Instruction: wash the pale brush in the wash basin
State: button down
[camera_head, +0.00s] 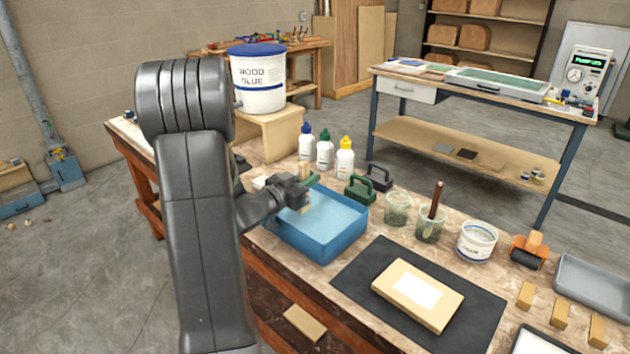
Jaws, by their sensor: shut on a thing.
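The wash basin (345,240) is a blue open tray on the near left part of the bench. My gripper (300,192) is over the basin's far left part, shut on the pale brush (304,206). A pale end of the brush shows just below the jaws, over the basin. My jaws hide much of the brush. I cannot tell whether its tip touches the water or the basin floor.
Three glue bottles (325,153) and dark green and black handled blocks (360,189) stand behind the basin. Two cups (397,208), one with a dark-handled brush (436,200), stand to the right. A black mat (365,268) with a pale board (417,294) lies in front.

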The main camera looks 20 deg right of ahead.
aim_at(308, 169)
jog(key=shift+w+d+r, duration=0.1)
jog(key=shift+w+r, duration=0.15)
jog(key=shift+r, duration=0.05)
jog(key=shift+r+p, duration=0.5)
jog(key=shift+r, duration=0.05)
jog(key=shift+s+d+r+p, duration=0.15)
jog(key=shift+s+r+p, duration=0.1)
jog(key=shift+r+p, duration=0.35)
jog(key=r, duration=0.1)
jog(key=s+r+p, duration=0.1)
jog(key=d+r+p, duration=0.1)
jog(key=shift+s+r, duration=0.1)
jog(key=shift+s, duration=0.25)
dwell(0.3)
